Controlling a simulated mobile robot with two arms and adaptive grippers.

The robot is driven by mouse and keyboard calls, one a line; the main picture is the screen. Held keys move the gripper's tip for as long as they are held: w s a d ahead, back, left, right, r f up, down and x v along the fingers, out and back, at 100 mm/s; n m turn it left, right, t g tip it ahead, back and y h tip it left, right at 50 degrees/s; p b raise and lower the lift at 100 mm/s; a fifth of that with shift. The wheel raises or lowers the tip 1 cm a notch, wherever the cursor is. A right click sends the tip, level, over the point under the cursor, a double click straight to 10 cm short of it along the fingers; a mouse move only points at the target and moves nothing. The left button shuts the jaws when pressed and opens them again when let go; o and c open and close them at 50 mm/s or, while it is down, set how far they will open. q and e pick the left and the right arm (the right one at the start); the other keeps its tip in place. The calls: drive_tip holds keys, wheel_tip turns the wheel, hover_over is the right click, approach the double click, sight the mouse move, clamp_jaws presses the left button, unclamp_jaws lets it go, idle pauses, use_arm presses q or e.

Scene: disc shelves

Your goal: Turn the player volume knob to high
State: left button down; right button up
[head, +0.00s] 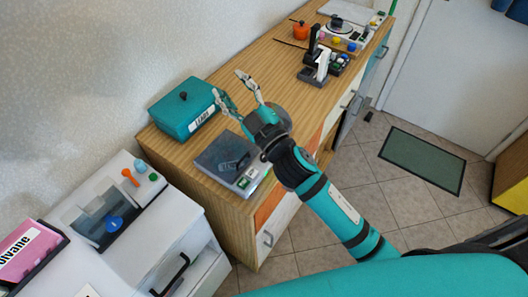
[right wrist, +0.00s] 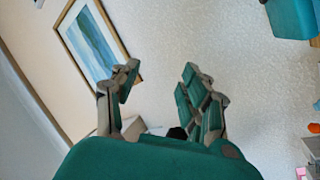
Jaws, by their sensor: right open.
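What looks like the player (head: 340,30), a pale box with a round disc on top, stands toward the far end of the wooden cabinet top. Small pink, yellow and blue round pieces show along its front side; I cannot tell which is the volume knob or how it is set. My right gripper (head: 227,83) is open and empty above the cabinet, near the teal box and well short of the player. In the right wrist view its spread fingers (right wrist: 160,78) face the wall, with nothing between them. My left gripper is out of view.
A teal lidded box (head: 183,108) and a grey device (head: 225,163) stand on the near end of the cabinet (head: 275,85). Black and white upright items (head: 318,64) and an orange pot (head: 300,30) stand nearer than the player. A framed picture (right wrist: 95,50) hangs on the wall.

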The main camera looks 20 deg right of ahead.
drive_tip(key=s+a+r+n+g+y, duration=0.4)
drive_tip(key=a+n+g+y, duration=0.3)
drive_tip(key=n, duration=0.4)
drive_tip(key=s+a+r+n+g+y, duration=0.35)
drive_tip(key=a+n+g+y, duration=0.4)
drive_tip(key=n, duration=0.35)
drive_tip(key=n+g+h, duration=0.5)
drive_tip(key=n+h, duration=0.2)
drive_tip(key=h, duration=1.4)
hover_over(264, 157)
wheel_tip(264, 157, down, 12)
drive_tip(key=f+p, duration=0.1)
drive_tip(key=f, duration=0.4)
drive_tip(key=f+p, duration=0.1)
drive_tip(key=f, duration=0.5)
drive_tip(key=f+p, duration=0.2)
drive_tip(key=f, duration=0.3)
drive_tip(key=shift+w+f, duration=0.25)
drive_tip(key=shift+f, duration=0.15)
